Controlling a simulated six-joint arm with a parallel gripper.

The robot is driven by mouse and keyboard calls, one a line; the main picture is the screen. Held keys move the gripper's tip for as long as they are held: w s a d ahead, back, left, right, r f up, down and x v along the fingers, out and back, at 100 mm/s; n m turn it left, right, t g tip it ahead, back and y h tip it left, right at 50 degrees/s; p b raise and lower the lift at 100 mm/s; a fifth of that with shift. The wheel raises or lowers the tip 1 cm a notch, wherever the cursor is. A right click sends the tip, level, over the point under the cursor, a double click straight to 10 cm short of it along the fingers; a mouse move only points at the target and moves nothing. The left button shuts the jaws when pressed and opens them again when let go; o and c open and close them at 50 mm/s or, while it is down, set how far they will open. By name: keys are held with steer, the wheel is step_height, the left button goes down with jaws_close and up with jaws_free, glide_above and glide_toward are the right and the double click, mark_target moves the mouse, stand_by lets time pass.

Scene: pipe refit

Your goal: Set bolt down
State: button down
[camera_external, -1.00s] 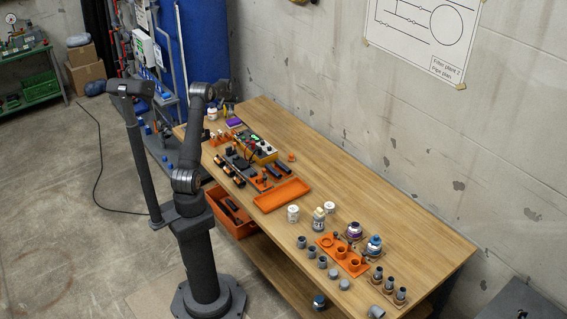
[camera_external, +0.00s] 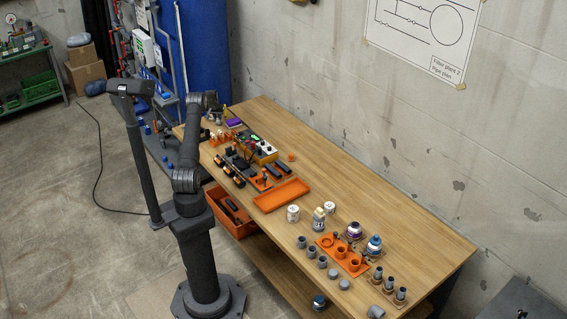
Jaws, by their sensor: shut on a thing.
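My gripper (camera_external: 217,113) is at the far left end of the wooden workbench (camera_external: 400,215), beyond my elbow and low over the bench top. It is small in this view and partly hidden by my own arm. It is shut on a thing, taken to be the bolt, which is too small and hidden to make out. I cannot tell whether the bolt touches the bench or a holder.
A purple item (camera_external: 234,122) and an orange rack (camera_external: 217,138) are near the gripper. A meter box (camera_external: 262,151), an empty orange tray (camera_external: 282,195) and grey pipe fittings (camera_external: 322,262) stand along the bench. The back strip by the wall is clear.

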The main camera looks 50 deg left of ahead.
steer(key=shift+f, duration=0.2)
steer(key=c, duration=1.3)
jaws_free()
steer(key=shift+f, duration=0.1)
steer(key=shift+r, duration=0.4)
steer(key=v, duration=1.1)
steer(key=shift+s+r, duration=0.15)
steer(key=shift+r, duration=0.05)
steer(key=shift+d, duration=0.1)
steer(key=x, duration=1.2)
steer(key=shift+r, duration=0.95)
